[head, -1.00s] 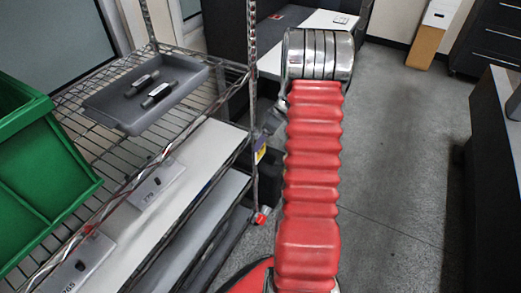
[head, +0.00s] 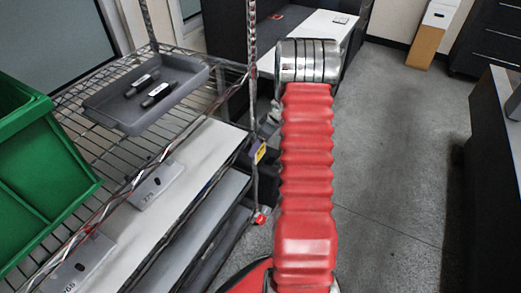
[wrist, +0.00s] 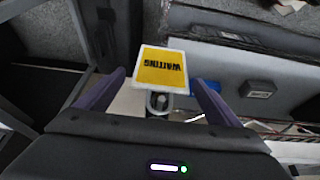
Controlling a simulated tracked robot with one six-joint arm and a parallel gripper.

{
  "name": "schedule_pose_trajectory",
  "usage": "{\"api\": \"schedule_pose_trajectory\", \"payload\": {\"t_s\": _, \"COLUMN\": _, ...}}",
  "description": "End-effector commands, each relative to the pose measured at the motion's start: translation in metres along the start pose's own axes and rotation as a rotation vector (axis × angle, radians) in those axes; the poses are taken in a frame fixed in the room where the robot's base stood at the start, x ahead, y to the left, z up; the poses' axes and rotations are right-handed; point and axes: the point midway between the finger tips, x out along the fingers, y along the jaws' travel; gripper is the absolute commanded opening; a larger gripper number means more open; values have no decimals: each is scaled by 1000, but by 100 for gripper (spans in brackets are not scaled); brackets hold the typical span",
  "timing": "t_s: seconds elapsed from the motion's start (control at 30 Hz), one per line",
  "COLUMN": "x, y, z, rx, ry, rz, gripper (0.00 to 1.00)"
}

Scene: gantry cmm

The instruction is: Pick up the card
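The card (wrist: 162,68) is yellow with a white border and the black word WAITING, which reads upside down in the wrist view. My gripper (wrist: 158,77) is open, with its two purple fingers on either side of the card and a narrow gap showing at each side. I cannot tell whether the card lies between the fingertips or just beyond them. In the head view a small yellow patch (head: 260,153) shows by the rack's front post, probably the card. My gripper is mostly hidden behind my red arm there.
A wire rack (head: 110,160) stands at the left, with a grey tray (head: 125,117) holding two dark objects and a green bin (head: 40,170). The rack's front post (head: 252,100) is close to my gripper. Open floor (head: 400,150) lies to the right.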

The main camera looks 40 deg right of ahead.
Motion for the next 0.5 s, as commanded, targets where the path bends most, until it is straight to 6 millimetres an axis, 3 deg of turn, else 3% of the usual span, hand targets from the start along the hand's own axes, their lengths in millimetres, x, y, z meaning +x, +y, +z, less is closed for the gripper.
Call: {"api": "schedule_pose_trajectory", "payload": {"t_s": 0.5, "x": 0, "y": 0, "z": 0, "rx": 0, "ry": 0, "rz": 0, "gripper": 50}}
